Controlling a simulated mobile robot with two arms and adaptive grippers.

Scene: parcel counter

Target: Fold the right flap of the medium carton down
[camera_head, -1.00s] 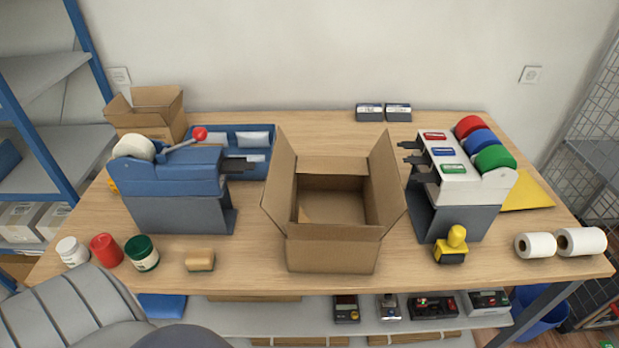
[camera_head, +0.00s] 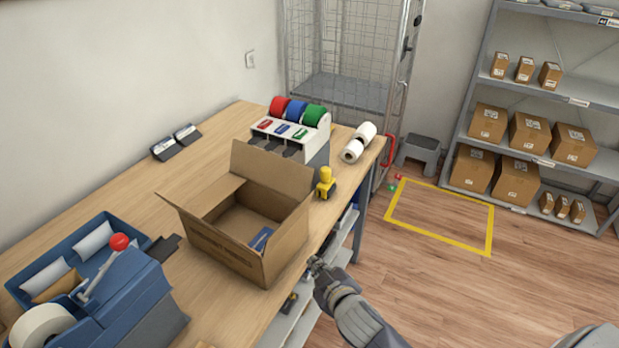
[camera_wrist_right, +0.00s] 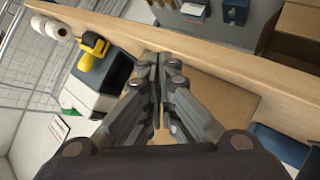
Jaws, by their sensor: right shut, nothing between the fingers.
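The medium carton (camera_head: 225,252) stands open on the counter in the head view. Its right flap (camera_head: 272,172) stands up on the far side. Another flap (camera_head: 205,196) slants outward on the wall side. A small blue item (camera_head: 262,238) shows inside. My right gripper (camera_head: 314,264) is just off the counter's front edge, beside the carton's front and apart from the right flap. In the right wrist view, the gripper (camera_wrist_right: 160,60) has its fingers together with nothing between them, and a brown carton panel (camera_wrist_right: 215,97) lies behind them. My left gripper is out of view.
Beyond are the tape dispenser (camera_head: 292,133) and white rolls (camera_head: 358,142). A blue sealing machine (camera_head: 120,300) is at lower left.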

